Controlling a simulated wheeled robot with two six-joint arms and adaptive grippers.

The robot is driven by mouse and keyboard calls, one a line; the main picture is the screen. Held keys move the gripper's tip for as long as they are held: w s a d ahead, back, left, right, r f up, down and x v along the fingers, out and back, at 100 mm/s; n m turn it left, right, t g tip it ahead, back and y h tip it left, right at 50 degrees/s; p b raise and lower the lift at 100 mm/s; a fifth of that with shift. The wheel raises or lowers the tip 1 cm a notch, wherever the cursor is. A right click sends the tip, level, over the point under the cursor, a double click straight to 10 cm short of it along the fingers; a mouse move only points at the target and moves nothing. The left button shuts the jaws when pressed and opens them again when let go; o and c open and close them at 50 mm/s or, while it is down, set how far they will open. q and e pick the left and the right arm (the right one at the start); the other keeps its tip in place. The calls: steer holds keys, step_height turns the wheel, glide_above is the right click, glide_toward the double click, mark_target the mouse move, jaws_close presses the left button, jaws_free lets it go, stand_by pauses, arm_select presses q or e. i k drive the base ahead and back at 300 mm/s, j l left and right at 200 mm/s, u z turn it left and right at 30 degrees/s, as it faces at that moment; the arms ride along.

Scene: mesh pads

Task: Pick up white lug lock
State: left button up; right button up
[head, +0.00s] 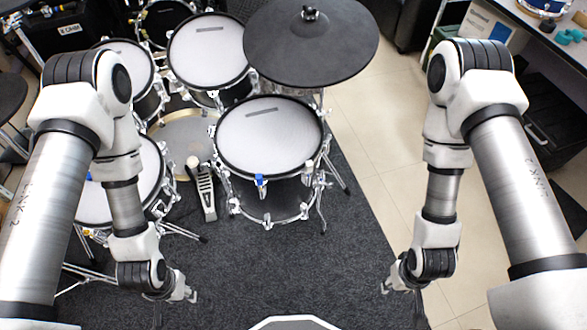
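A small white lug lock (309,167) sits at the right front of the rim of the centre drum (268,136). A blue lug lock (260,180) sits on the front of the same rim, to its left. My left gripper (188,294) hangs low over the dark carpet, in front of and to the left of the drum, apart from both locks. My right gripper (388,287) hangs low at the right, also apart from them. Both grippers are small in view, and their finger gaps are hard to make out. I see nothing held in either.
More mesh-pad drums (209,50) and a black cymbal pad (311,40) stand behind. A pedal (202,190) and metal stand legs are left of the centre drum. The carpet (290,270) in front is clear. A desk (550,35) stands at the far right.

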mark_target(309, 164)
steer(key=u, duration=0.6)
steer(key=l+u, duration=0.25)
steer(key=u, duration=0.15)
steer(key=k+l+u, duration=0.1)
steer(key=l+u, duration=0.15)
steer(key=u, duration=0.15)
steer(key=k+l+u, duration=0.1)
steer(key=u, duration=0.25)
steer(key=k+l+u, duration=0.15)
steer(key=l+u, duration=0.25)
steer(key=k+l, duration=0.55)
steer(key=l, duration=0.05)
